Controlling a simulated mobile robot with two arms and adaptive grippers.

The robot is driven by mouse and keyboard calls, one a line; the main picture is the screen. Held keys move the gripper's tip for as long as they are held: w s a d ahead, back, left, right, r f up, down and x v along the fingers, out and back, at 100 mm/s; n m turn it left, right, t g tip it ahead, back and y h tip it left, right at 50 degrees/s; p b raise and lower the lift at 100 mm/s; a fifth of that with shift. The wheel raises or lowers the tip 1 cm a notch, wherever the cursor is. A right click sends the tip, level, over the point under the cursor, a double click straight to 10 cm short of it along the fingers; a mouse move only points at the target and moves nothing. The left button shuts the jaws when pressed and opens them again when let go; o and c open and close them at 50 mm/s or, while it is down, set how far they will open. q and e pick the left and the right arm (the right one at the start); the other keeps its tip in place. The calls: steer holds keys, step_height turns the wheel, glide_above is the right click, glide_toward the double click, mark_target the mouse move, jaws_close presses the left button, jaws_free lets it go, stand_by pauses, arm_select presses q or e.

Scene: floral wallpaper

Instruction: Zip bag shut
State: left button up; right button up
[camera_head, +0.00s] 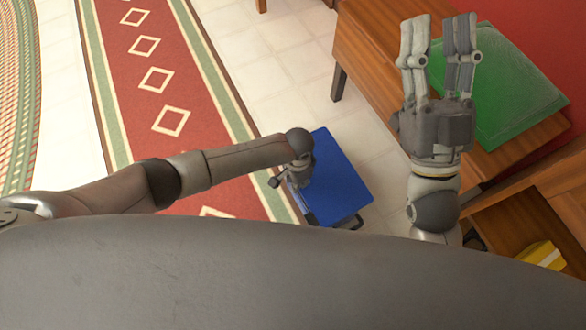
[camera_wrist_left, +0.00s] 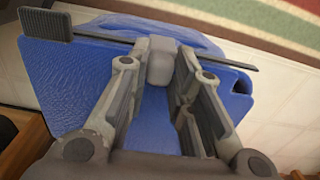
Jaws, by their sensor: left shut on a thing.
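The blue bag (camera_head: 338,178) lies on the tiled floor beside the red rug, below my left arm. In the left wrist view the bag (camera_wrist_left: 70,90) shows a dark zip track across it, with a ridged grey tab (camera_wrist_left: 46,24) at its left end. A light grey zip slider (camera_wrist_left: 161,62) sits about mid-track. My left gripper (camera_wrist_left: 160,72) is shut on the slider; the head view shows this gripper (camera_head: 287,182) at the bag's left edge, seen from above. My right gripper (camera_head: 438,35) is open and empty, pointing up, away from the bag.
A wooden bench (camera_head: 375,55) with a green cushion (camera_head: 510,85) stands at the right, behind my right gripper. A yellow object (camera_head: 543,256) lies at the lower right. The red patterned rug (camera_head: 165,70) and bare tiles (camera_head: 270,65) are clear.

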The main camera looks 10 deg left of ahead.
arm_select(q)
steer(key=s+d+p, duration=0.2)
steer(key=s, duration=0.1)
steer(key=shift+d+r, duration=0.1)
steer(key=s+d+p, duration=0.2)
steer(key=s, duration=0.1)
steer(key=shift+s+d, duration=0.3)
steer(key=shift+s, duration=0.1)
arm_select(e)
step_height(320, 180, down, 19)
steer(key=w+d+g+h, duration=0.2)
steer(key=g+h, duration=0.2)
steer(key=g, duration=0.8)
steer(key=shift+w, duration=0.15)
steer(key=shift+f, duration=0.1)
arm_select(q)
steer(key=o, duration=0.9)
steer(key=shift+c, duration=0.2)
steer(key=shift+o, duration=0.3)
arm_select(e)
steer(key=shift+d+m, duration=0.1)
steer(key=shift+m, duration=0.2)
arm_select(q)
steer(key=shift+w, duration=0.1)
